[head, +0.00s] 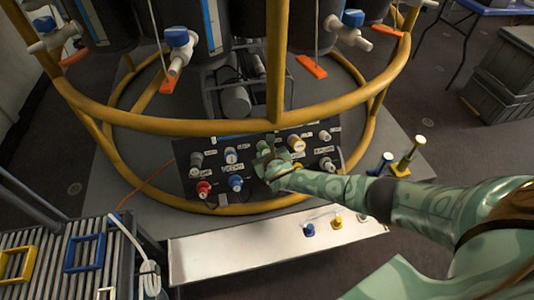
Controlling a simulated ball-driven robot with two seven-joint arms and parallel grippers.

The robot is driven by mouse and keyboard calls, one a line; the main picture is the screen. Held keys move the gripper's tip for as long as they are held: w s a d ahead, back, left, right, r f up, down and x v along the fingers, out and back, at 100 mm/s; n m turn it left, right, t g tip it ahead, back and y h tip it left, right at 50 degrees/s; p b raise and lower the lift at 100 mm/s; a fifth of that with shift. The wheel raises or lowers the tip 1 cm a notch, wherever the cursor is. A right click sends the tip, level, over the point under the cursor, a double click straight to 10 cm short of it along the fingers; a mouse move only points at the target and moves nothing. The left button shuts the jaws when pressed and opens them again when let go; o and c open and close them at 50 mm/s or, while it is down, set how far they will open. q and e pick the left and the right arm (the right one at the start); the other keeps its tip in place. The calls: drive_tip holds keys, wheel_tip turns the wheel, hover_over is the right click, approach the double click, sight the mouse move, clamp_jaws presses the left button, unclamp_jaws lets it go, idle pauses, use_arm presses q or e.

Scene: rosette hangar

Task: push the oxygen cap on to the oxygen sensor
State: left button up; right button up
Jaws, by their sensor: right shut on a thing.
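My right gripper (267,150) reaches in from the right over the dark sensor panel (215,185). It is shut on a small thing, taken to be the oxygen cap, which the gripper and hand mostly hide. The panel carries several knob-like sensors and caps in white, grey, red and blue, each near a small white label. The labels are too small to read, so I cannot tell which one is the oxygen sensor. A white-topped fitting (297,143) stands just right of the gripper. I cannot tell whether cap and sensor touch. My left gripper is not in view.
A yellow tubular frame (190,127) curves around the panel, with an upright bar close by my gripper. A pale tray (225,258) in front holds a blue cap (309,230) and a yellow cap (336,222). Blue and yellow posts stand right. A slatted table (60,235) is at left.

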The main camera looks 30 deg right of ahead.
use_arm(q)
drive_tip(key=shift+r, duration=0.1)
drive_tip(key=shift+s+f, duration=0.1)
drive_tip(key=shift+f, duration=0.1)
use_arm(e)
drive_tip(key=shift+w+d+f, duration=0.15)
drive_tip(key=shift+w+f, duration=0.1)
drive_tip(key=shift+w, duration=0.1)
idle(0.7)
drive_tip(key=o, duration=1)
use_arm(q)
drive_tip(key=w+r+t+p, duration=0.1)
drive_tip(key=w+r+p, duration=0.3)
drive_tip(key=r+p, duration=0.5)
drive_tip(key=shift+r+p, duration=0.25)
drive_tip(key=shift+p, duration=0.4)
use_arm(e)
drive_tip(key=v, duration=1.6)
drive_tip(key=shift+s+r, duration=0.1)
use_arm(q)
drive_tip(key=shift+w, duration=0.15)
